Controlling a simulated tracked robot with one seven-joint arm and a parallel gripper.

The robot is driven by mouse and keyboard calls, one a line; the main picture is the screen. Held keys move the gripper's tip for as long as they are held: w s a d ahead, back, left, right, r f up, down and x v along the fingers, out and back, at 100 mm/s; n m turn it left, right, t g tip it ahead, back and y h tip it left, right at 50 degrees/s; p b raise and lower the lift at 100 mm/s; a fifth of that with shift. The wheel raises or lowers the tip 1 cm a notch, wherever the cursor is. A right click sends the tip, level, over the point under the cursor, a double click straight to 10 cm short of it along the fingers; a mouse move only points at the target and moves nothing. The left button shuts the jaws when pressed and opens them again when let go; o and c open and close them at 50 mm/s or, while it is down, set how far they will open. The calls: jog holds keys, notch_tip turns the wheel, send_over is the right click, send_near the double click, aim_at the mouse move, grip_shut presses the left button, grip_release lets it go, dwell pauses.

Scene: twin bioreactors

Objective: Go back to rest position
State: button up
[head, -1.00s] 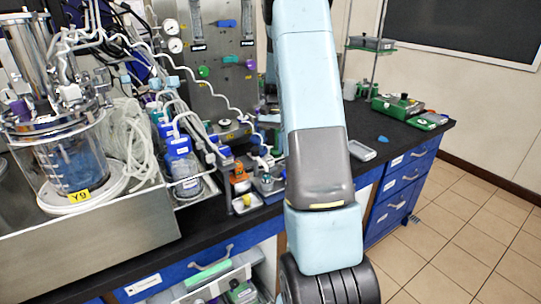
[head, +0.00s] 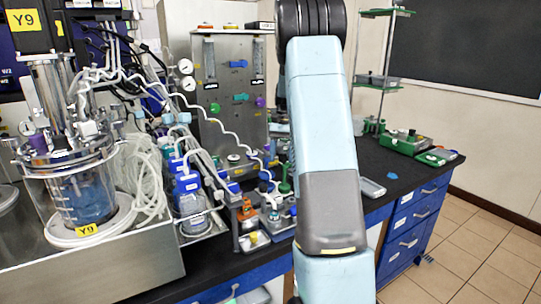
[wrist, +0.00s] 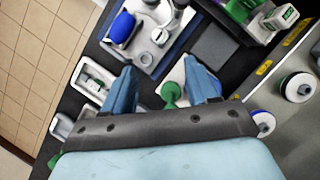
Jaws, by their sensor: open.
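My gripper (wrist: 163,90) shows in the wrist view with its two blue fingers apart and nothing held between them. Below the fingers is the bench top with trays and small items. A green-topped item (wrist: 171,95) shows in the gap between the fingers, and I cannot tell how far below it lies. In the head view my light blue and grey arm stands in the middle of the picture, and the gripper itself is hidden from that view.
A glass bioreactor vessel (head: 82,195) with a yellow Y9 label stands on the left. Blue-capped bottles (head: 187,183) and tubing crowd the bench centre. Green equipment (head: 405,142) sits at the back right. The tiled floor (head: 465,250) at right is clear.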

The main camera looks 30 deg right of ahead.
jog(key=s+a+r+n+t+h, duration=0.1)
jog(key=s+a+r+n+t, duration=0.1)
jog(key=s+a+r, duration=0.5)
jog(key=s+a+r+n+t+h, duration=0.1)
jog(key=s+a+r+n+t, duration=0.1)
jog(key=s+a, duration=0.5)
jog(key=s+a+r+n+t+h, duration=0.1)
jog(key=s+a+r+n+t, duration=0.2)
jog(key=s+a, duration=0.5)
jog(key=s+n+t, duration=0.1)
jog(key=s+t, duration=0.1)
jog(key=s, duration=0.6)
jog(key=shift+a, duration=0.25)
